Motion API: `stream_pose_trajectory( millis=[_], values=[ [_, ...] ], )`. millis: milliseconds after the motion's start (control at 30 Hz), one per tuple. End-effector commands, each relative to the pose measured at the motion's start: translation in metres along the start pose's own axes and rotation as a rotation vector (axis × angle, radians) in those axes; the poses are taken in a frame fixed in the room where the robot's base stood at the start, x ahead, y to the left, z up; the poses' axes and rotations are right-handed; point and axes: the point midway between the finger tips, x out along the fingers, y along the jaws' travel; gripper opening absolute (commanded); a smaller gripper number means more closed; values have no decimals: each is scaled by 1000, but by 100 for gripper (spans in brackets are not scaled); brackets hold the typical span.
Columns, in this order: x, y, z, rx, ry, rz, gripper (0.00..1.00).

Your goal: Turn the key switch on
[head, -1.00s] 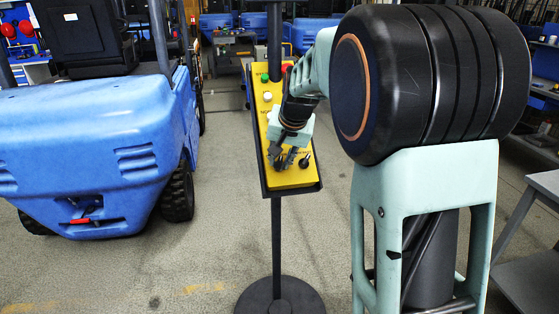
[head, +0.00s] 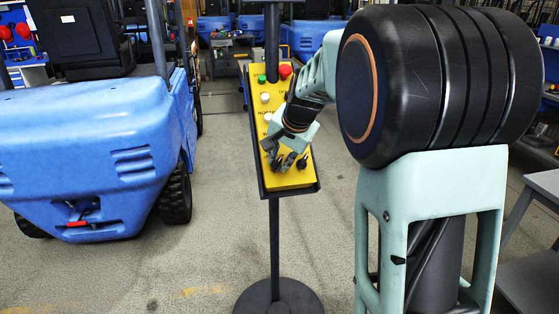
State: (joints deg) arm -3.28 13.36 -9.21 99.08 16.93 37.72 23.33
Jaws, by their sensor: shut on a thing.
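The yellow control panel (head: 304,181) stands upright on a black post in the head view. My gripper (head: 283,168) is in front of its lower half, reaching down from the upper right. Its dark fingers are shut on the key switch at the panel's lower left. The fingers hide most of the switch, so its turned position cannot be told. A black knob (head: 303,162) sits on the panel just right of the fingers.
Green (head: 262,79), white (head: 265,98) and red (head: 285,72) buttons sit higher on the panel. The panel stands on a round black base (head: 279,298). A blue forklift (head: 90,150) is at left, with open floor between. A grey bench (head: 530,250) is at right.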

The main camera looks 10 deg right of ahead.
Motion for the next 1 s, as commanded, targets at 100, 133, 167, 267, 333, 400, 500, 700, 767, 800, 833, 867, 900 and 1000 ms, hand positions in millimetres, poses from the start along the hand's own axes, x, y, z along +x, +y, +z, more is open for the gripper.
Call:
stream_pose_trajectory(
  millis=[100,133,167,267,333,400,500,700,767,800,833,867,900,1000],
  values=[
    [0,0,0,0,1,-1,0],
    [0,0,0,0,1,-1,0],
    [0,0,0,0,1,-1,21],
    [0,0,0,0,1,-1,26],
    [0,0,0,-1,1,0,26],
    [0,0,0,-1,1,0,26],
    [-1,0,0,-1,1,0,26],
    [-24,-1,-1,-2,4,-2,26],
    [-36,-1,-1,-2,4,-4,26],
    [-45,-1,-1,-2,4,-3,26],
    [-52,-1,-1,-2,5,-3,26],
    [-59,-1,-1,-2,5,-3,26],
    [-68,-1,-1,-1,5,-3,26],
    [-87,-1,-1,-1,4,-3,26]
  ],
)
